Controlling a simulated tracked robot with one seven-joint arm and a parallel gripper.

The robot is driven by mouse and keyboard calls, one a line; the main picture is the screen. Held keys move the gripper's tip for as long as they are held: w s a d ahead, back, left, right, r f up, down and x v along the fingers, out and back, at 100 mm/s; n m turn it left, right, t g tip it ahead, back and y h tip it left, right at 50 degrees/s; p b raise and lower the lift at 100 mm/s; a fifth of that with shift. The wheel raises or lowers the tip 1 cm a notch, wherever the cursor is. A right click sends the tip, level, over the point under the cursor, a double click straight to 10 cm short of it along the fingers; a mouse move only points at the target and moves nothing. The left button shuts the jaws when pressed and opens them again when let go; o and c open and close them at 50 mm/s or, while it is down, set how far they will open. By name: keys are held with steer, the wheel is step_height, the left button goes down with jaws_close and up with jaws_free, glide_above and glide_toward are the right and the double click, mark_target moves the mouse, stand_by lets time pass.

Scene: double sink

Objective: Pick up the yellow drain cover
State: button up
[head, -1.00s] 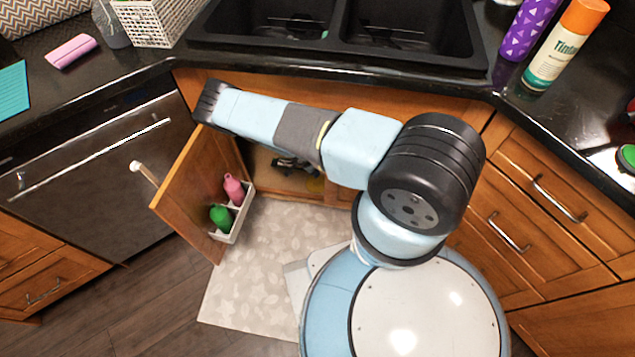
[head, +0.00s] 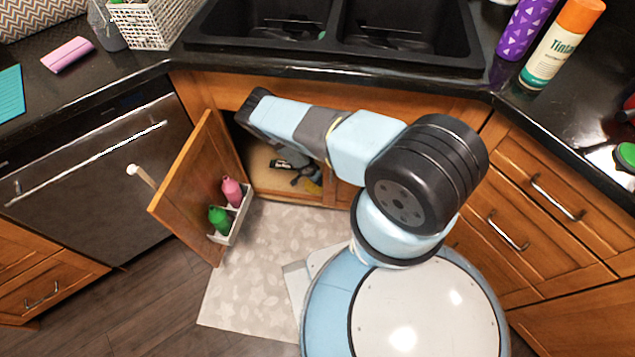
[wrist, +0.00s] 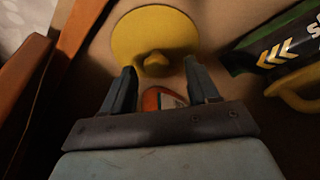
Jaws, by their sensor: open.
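The yellow drain cover (wrist: 130,40) is a round disc with a small raised knob, lying on the cabinet floor at the top of the wrist view. My gripper (wrist: 160,72) is open and empty. Its two fingertips are just below the disc in the picture, one on each side of the knob; I cannot tell whether they touch the disc. In the head view, a small yellow patch (head: 313,187) inside the open cabinet may be the cover, partly hidden by my arm.
A black and green item with yellow chevrons (wrist: 275,55) and a yellow curved piece (wrist: 297,88) lie to the right. A red-orange item (wrist: 158,98) shows between the fingers. The open cabinet door (head: 190,185), with a bottle rack (head: 236,228), stands at the left.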

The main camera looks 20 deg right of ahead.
steer(key=shift+d+f, duration=0.1)
steer(key=shift+f, duration=0.1)
steer(key=shift+w+r, duration=0.1)
steer(key=shift+w, duration=0.05)
jaws_close()
stand_by(0.3)
